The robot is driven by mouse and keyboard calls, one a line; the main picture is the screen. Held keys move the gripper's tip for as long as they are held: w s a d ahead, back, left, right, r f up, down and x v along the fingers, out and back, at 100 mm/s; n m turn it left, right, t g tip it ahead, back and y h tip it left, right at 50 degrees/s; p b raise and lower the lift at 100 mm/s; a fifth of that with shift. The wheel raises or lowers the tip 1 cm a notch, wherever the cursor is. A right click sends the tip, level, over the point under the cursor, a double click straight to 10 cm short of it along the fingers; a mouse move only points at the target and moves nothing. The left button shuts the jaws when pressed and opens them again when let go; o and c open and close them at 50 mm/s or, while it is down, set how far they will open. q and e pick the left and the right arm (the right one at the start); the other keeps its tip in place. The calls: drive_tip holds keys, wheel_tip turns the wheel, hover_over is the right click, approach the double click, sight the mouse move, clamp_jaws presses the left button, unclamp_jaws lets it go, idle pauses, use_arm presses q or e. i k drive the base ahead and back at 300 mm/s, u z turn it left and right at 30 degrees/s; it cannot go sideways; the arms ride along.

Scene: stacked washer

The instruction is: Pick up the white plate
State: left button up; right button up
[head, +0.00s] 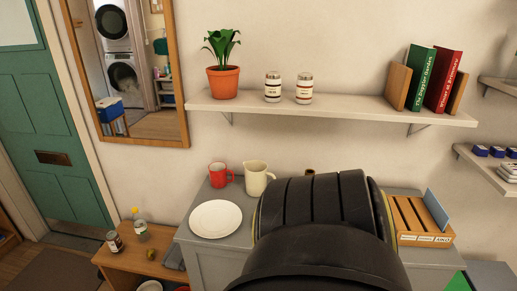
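The white plate (215,219) lies flat on the left part of the grey cabinet top (228,249), close to its front left edge. Nothing lies on the plate. A large black arm part of mine fills the lower middle of the head view, just right of the plate, and hides the middle of the cabinet top. Neither of my gripper's fingertips can be seen.
A red mug (219,175) and a cream pitcher (257,178) stand behind the plate. A wooden slotted holder (424,222) stands at the right. A shelf (335,108) hangs above. A low wooden unit (140,264) with jars stands at the lower left.

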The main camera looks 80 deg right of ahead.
sight(213, 219)
drive_tip(key=z, duration=1.65)
drive_tip(key=k, duration=0.25)
drive_tip(key=z, duration=0.7)
